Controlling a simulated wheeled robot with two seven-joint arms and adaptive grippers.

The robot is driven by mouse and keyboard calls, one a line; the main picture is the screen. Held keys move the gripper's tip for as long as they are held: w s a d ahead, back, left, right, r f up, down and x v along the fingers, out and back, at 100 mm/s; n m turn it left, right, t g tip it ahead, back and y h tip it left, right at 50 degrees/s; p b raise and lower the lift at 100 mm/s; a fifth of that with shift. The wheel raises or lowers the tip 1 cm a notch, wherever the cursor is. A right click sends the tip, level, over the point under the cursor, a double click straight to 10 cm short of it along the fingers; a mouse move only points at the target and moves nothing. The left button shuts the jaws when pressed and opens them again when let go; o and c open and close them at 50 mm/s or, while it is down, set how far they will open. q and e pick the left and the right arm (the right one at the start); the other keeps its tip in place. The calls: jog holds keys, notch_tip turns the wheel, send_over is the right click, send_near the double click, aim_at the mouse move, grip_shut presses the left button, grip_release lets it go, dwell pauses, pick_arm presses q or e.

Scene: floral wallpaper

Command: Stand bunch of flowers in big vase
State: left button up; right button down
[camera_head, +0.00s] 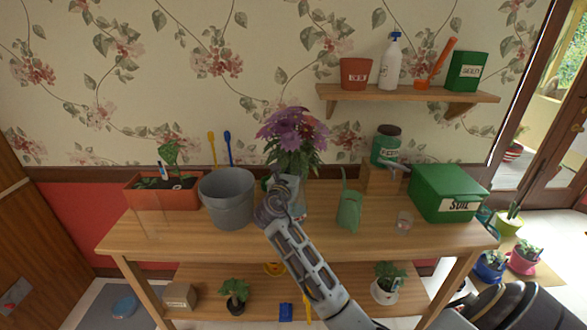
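A bunch of purple flowers with green leaves (292,135) is upright above the middle of the wooden table. My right gripper (279,187) is in front of its lower part, and the arm reaches up from the bottom edge. The gripper hides the stems, so whether its fingers are open or closed around them cannot be made out. A pale, bluish-white object (299,210) shows partly behind the gripper; what it is cannot be told. A large grey bucket-like vessel (228,200) stands just left of the gripper, apart from the flowers. My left gripper is not in view.
A wall shelf (405,97) with pots and a spray bottle hangs above.

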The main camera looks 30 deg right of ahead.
jog(key=c, duration=1.2)
grip_release()
jog(key=v, duration=1.2)
